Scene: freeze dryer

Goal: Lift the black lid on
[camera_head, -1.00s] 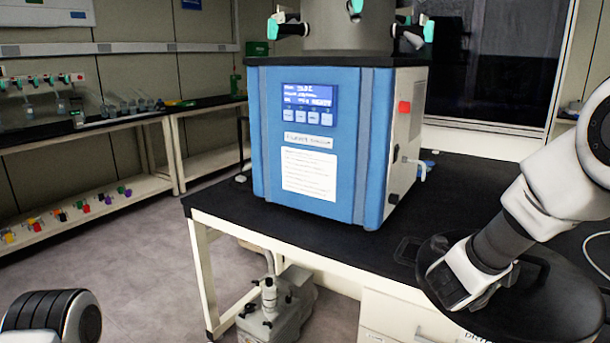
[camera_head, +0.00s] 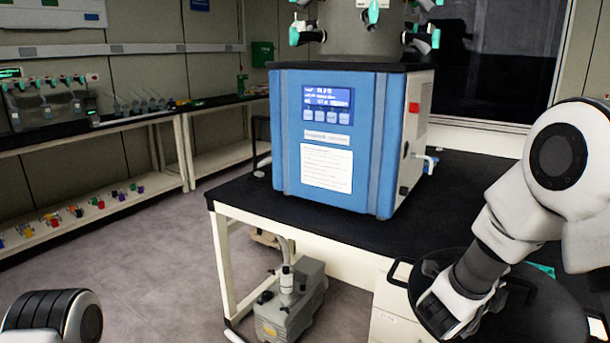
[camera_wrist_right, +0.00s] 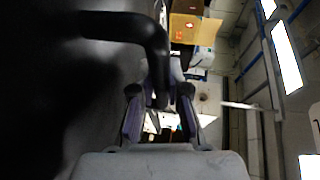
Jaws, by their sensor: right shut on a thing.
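The black lid (camera_head: 540,318) is a wide dark disc at the lower right of the head view, in front of the bench's front edge in the picture. My right gripper (camera_head: 482,298) is over it. In the right wrist view, the gripper (camera_wrist_right: 160,108) is shut on the lid's black handle (camera_wrist_right: 152,38), and the lid's dark face (camera_wrist_right: 50,110) fills the left side. I cannot tell how far the lid is from the bench. The blue freeze dryer (camera_head: 285,140) stands on the bench, with a steel chamber (camera_head: 350,40) on top whose upper end is out of view. My left gripper is out of view.
The black bench top (camera_head: 455,190) is clear to the right of the dryer. Valves with teal ends (camera_head: 372,14) stick out around the chamber. A grey pump (camera_head: 290,310) stands on the floor under the bench. A side bench (camera_head: 150,116) with glassware runs along the left wall.

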